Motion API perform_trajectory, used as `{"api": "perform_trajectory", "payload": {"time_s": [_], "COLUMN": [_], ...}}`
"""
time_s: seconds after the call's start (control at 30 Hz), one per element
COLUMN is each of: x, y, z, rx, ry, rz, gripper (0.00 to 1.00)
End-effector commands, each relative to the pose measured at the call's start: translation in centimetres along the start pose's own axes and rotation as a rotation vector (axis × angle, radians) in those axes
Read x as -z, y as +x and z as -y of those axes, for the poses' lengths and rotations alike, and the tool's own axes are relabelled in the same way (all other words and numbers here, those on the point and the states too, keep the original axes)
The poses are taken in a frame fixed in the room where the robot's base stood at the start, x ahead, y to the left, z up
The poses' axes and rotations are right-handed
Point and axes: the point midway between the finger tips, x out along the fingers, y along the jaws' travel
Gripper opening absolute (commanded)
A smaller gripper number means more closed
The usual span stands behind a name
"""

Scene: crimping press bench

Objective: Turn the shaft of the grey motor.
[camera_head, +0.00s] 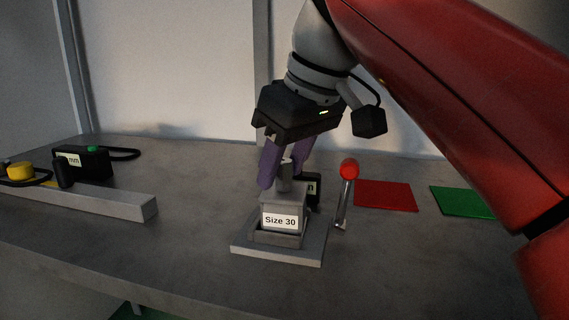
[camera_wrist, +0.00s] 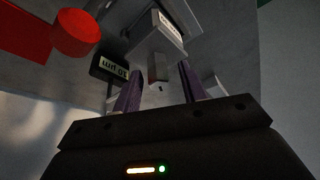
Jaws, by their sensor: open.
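The grey motor (camera_head: 288,202), a block labelled "Size 30", stands upright in a fixture on a flat grey base plate (camera_head: 278,255). Its short grey shaft (camera_head: 285,178) points up from the top. My gripper (camera_head: 284,176) reaches down from above with two purple fingers, one on each side of the shaft. In the wrist view the fingers (camera_wrist: 158,82) are apart, with the shaft (camera_wrist: 157,68) showing between and beyond their tips. A gap shows there; contact cannot be told. The label (camera_wrist: 168,28) also shows in the wrist view.
A lever with a red knob (camera_head: 348,169) stands right of the motor. A black display box (camera_head: 314,188) is close behind. Red (camera_head: 385,195) and green (camera_head: 462,202) mats lie to the right. A grey bar (camera_head: 120,201) with a black gauge (camera_head: 90,162) is at left.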

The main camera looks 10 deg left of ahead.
Motion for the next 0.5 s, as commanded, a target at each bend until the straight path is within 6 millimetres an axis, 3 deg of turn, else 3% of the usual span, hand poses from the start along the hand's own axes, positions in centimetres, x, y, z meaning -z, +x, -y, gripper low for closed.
{"api": "perform_trajectory", "payload": {"time_s": [0.2,0.5], "x": [0.01,0.02], "y": [0.03,0.02], "z": [-0.01,-0.01], "rx": [0.000,0.000], "ry": [0.000,0.000], "rz": [0.000,0.000], "gripper": [0.42,0.04]}}
